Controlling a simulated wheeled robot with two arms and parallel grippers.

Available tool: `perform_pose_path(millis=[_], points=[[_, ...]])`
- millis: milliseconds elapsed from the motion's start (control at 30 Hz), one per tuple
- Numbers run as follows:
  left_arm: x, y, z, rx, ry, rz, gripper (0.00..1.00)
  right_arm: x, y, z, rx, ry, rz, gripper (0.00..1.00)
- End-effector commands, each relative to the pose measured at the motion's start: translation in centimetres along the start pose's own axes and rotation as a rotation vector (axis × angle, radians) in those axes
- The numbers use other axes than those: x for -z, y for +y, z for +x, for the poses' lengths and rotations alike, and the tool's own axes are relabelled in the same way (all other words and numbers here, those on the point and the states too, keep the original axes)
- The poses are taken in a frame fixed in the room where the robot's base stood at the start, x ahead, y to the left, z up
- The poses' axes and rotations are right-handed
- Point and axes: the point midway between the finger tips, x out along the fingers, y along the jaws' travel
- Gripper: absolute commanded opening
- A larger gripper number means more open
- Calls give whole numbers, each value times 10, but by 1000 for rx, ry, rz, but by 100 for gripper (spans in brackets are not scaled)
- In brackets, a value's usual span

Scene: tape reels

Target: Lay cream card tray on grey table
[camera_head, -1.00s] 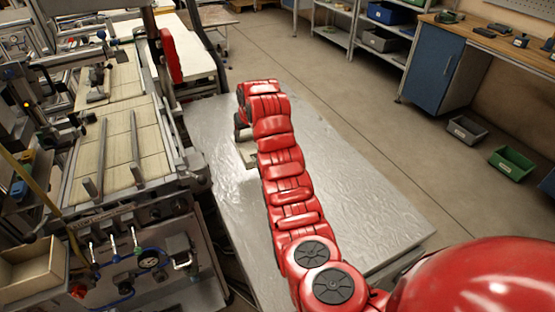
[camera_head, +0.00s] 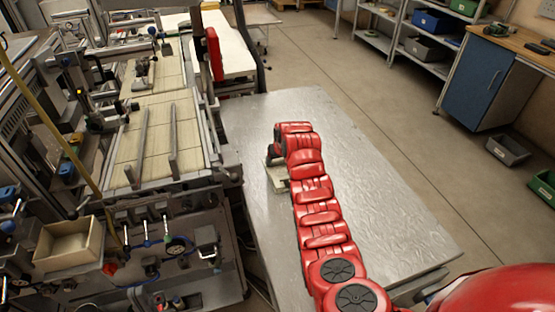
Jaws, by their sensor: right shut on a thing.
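The cream card tray (camera_head: 279,180) shows as a small pale piece beside the end of my red right arm. Most of it is hidden behind the arm. My right gripper (camera_head: 272,161) is shut on it, though its fingers are barely visible. Both are over the left part of the grey table (camera_head: 370,190). I cannot tell whether the tray touches the table top or hangs just above it. My left gripper is not in view.
The table top right of my arm is bare. A machine with a pale tiled bed (camera_head: 155,135) stands close along the table's left side. A cream open box (camera_head: 68,246) sits at lower left. A blue cabinet (camera_head: 475,85) and grey bin (camera_head: 507,150) stand at right.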

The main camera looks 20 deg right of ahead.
Motion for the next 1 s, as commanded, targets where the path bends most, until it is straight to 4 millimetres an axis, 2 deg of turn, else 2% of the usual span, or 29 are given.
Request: perform_pose_path(millis=[100,133,300,733,867,1000], points=[[0,0,-3,0,0,0,0,-2,0,4,0,0,0,0],[0,0,-3,0,0,0,0,-2,0,4,0,0,0,66],[0,0,-2,0,0,0,0,-2,0,3,0,-1,0,94],[0,0,-2,0,0,0,0,-1,1,-4,0,-2,1,94],[-1,0,-5,0,0,0,0,0,1,-17,-1,2,1,94],[-2,0,-10,0,0,0,0,-1,1,-37,-1,2,-1,94]])
